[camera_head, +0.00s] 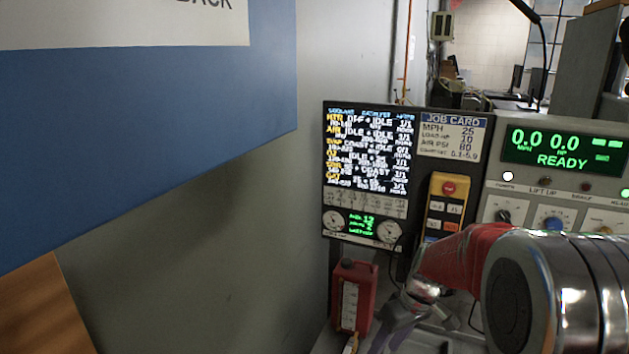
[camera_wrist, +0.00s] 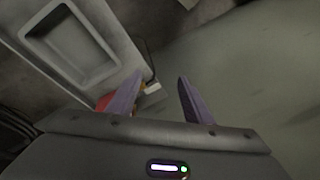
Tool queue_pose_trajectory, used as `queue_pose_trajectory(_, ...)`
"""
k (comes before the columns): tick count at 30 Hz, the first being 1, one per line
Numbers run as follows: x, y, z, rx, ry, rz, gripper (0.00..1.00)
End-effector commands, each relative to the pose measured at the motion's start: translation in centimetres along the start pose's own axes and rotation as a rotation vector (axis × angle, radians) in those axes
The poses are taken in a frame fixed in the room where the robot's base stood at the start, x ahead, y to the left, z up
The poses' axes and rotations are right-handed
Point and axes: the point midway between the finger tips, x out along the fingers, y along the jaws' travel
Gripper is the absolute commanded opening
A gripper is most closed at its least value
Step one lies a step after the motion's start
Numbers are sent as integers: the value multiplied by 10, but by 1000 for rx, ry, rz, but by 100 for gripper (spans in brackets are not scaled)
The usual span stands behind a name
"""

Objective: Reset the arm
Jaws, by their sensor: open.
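My gripper (camera_wrist: 160,92) shows in the wrist view with its two purple fingers spread apart and nothing between them. In the head view my red and silver arm reaches in from the lower right, and the gripper (camera_head: 388,335) hangs at the bottom edge, partly cut off. It is just right of a red container (camera_head: 354,295) with a pale label. A bit of red shows behind the left finger in the wrist view; I cannot tell for sure what it is.
A screen panel (camera_head: 366,150) with a job card (camera_head: 453,135) stands behind the arm. A yellow control box (camera_head: 447,205) with a red button hangs beside it. A console (camera_head: 563,147) reads READY at the right. A grey tray (camera_wrist: 68,45) shows in the wrist view. A blue board (camera_head: 150,130) fills the upper left.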

Motion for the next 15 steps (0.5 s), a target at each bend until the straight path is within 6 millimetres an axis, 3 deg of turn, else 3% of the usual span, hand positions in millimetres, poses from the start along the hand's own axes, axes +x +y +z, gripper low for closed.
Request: queue_pose_trajectory(15,-64,-58,70,379,4,146,46)
